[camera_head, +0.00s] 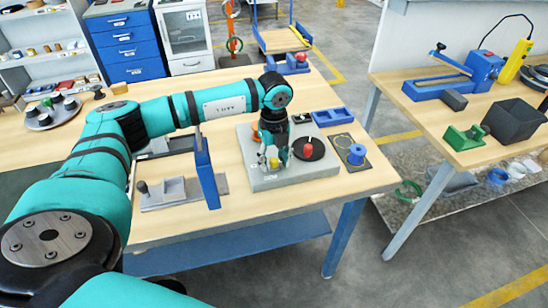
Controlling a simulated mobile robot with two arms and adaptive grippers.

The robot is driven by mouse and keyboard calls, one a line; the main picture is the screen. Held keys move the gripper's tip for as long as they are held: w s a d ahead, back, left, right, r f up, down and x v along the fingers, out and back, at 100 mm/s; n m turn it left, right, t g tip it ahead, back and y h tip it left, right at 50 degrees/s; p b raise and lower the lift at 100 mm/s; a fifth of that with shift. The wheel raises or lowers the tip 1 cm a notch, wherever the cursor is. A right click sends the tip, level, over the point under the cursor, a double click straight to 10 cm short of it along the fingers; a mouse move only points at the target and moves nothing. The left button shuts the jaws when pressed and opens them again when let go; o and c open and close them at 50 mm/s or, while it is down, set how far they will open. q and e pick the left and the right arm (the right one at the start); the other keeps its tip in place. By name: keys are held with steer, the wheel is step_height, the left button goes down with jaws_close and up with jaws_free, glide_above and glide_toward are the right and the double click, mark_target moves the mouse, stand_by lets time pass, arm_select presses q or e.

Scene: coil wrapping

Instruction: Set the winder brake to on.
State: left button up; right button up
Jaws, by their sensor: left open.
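A grey machine base (262,183), which looks like the winder, sits on the wooden table near its front edge. On its top are a black disc with a red knob (307,150) on the right and a small yellow part (274,162) at the middle. I cannot tell which part is the brake or how it is set. My left gripper (274,157) is open and points down over the base, close to the yellow part and left of the red knob. It hides part of the base top, and I cannot tell whether it touches anything. My right gripper is not in view.
A blue upright plate (207,170) and a grey fixture (168,193) stand left of the base. A second table (440,120) at the right holds a blue tool and a black bin (513,124).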

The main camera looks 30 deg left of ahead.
mark_target(261, 172)
arm_select(q)
jaws_close()
stand_by(0.3)
steer(key=s+a, duration=0.2)
steer(key=shift+s+a, duration=0.2)
steer(key=shift+s, duration=0.2)
steer(key=shift+w, duration=0.1)
